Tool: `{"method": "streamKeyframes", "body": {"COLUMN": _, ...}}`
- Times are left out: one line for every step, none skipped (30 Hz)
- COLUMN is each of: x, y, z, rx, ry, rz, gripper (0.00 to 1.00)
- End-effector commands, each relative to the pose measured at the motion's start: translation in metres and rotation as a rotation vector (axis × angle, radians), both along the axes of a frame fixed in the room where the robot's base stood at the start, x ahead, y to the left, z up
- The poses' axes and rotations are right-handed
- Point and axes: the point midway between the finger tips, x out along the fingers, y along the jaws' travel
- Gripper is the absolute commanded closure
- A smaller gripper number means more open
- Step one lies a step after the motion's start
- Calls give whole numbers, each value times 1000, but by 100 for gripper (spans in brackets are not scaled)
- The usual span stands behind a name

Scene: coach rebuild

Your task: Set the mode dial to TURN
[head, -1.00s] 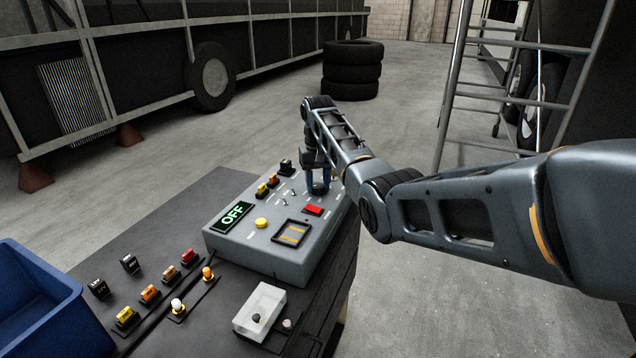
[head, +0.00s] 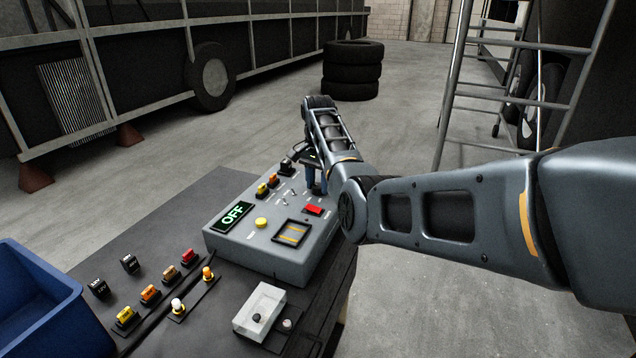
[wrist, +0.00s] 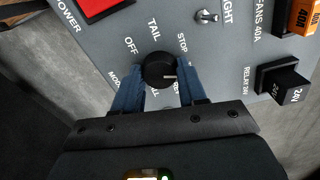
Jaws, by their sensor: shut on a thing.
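The mode dial (wrist: 157,68) is a round black knob on the grey control box. In the wrist view the labels OFF, TAIL and STOP stand around it; other labels are partly hidden by my fingers. Its white mark points right, toward my right-hand finger, past STOP; the label there is hidden. My gripper (wrist: 158,84) has its blue fingers on both sides of the knob, shut on it. In the head view my gripper (head: 316,182) is at the far right part of the box (head: 270,258), and the dial is hidden.
The box also carries a red switch (head: 313,210), a yellow button (head: 261,223), toggles and a black relay (wrist: 284,80). Loose fuses and relays lie on the dark bench, beside a blue bin (head: 45,305). A ladder (head: 500,90) and stacked tyres (head: 352,70) stand beyond.

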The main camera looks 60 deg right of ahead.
Motion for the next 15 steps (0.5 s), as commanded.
{"method": "streamKeyframes", "body": {"x": 1, "y": -1, "z": 2, "rx": -3, "ry": -5, "rz": -20, "gripper": 89}}
{"method": "streamKeyframes", "body": {"x": 1, "y": -1, "z": 3, "rx": -3, "ry": -5, "rz": -30, "gripper": 89}}
{"method": "streamKeyframes", "body": {"x": 1, "y": -1, "z": 3, "rx": -5, "ry": -5, "rz": -42, "gripper": 89}}
{"method": "streamKeyframes", "body": {"x": 1, "y": -1, "z": 3, "rx": -4, "ry": -4, "rz": -52, "gripper": 89}}
{"method": "streamKeyframes", "body": {"x": 1, "y": -1, "z": 3, "rx": -4, "ry": -4, "rz": -59, "gripper": 89}}
{"method": "streamKeyframes", "body": {"x": 1, "y": -1, "z": 3, "rx": -4, "ry": -4, "rz": -67, "gripper": 89}}
{"method": "streamKeyframes", "body": {"x": 1, "y": -1, "z": 3, "rx": -4, "ry": -4, "rz": -72, "gripper": 89}}
{"method": "streamKeyframes", "body": {"x": 1, "y": -2, "z": 3, "rx": -5, "ry": -5, "rz": -77, "gripper": 89}}
{"method": "streamKeyframes", "body": {"x": 1, "y": -2, "z": 3, "rx": -5, "ry": -5, "rz": -82, "gripper": 89}}
{"method": "streamKeyframes", "body": {"x": 1, "y": -2, "z": 3, "rx": -5, "ry": -5, "rz": -85, "gripper": 89}}
{"method": "streamKeyframes", "body": {"x": 1, "y": -2, "z": 3, "rx": -5, "ry": -5, "rz": -87, "gripper": 89}}
{"method": "streamKeyframes", "body": {"x": 1, "y": -2, "z": 3, "rx": -5, "ry": -5, "rz": -89, "gripper": 89}}
{"method": "streamKeyframes", "body": {"x": 1, "y": -2, "z": 3, "rx": -5, "ry": -5, "rz": -90, "gripper": 89}}
{"method": "streamKeyframes", "body": {"x": 1, "y": -2, "z": 3, "rx": -6, "ry": -4, "rz": -90, "gripper": 89}}
{"method": "streamKeyframes", "body": {"x": 1, "y": -2, "z": 3, "rx": -6, "ry": -4, "rz": -91, "gripper": 89}}
